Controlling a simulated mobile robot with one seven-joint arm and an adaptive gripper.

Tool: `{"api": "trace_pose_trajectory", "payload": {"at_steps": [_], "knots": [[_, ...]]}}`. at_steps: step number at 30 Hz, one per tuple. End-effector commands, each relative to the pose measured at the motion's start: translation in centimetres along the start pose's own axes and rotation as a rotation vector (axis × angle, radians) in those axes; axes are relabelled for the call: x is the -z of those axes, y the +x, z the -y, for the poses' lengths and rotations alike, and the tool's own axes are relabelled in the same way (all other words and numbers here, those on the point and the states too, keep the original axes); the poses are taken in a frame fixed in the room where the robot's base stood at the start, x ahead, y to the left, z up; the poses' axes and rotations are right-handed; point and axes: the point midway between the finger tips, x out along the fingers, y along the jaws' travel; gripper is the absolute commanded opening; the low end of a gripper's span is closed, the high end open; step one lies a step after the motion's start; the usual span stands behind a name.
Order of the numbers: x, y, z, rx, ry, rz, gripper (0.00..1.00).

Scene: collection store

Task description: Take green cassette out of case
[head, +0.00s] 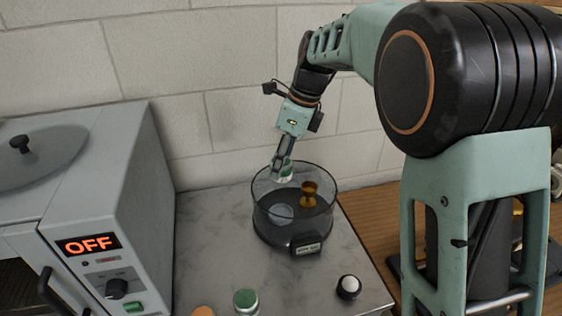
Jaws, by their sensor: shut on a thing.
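The case (265,215) is a clear round bowl with a dark base and a small display at its front, standing on the grey marbled top. My gripper (284,168) points down at the case's far rim and is shut on a small white-and-green thing (286,175), apparently the green cassette. It is at about rim height in the picture; whether it is clear of the rim I cannot tell. Inside the case are an amber goblet-shaped piece (308,193) and a pale round disc (282,214). The gripper's fingers partly hide the held thing.
A grey cabinet (130,190) with a lit OFF display stands at left. A green-topped jar (245,301), an orange round top (204,312) and a white-topped black knob-like thing (348,287) are at the front. A brick wall (235,110) rises close behind.

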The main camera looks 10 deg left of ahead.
Motion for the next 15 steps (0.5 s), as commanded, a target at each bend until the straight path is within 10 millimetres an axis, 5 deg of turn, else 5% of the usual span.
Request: {"api": "trace_pose_trajectory", "payload": {"at_steps": [15], "knots": [[-0.43, -1.5, 0.01, 0.0, 0.0, 0.0, 0.12]]}}
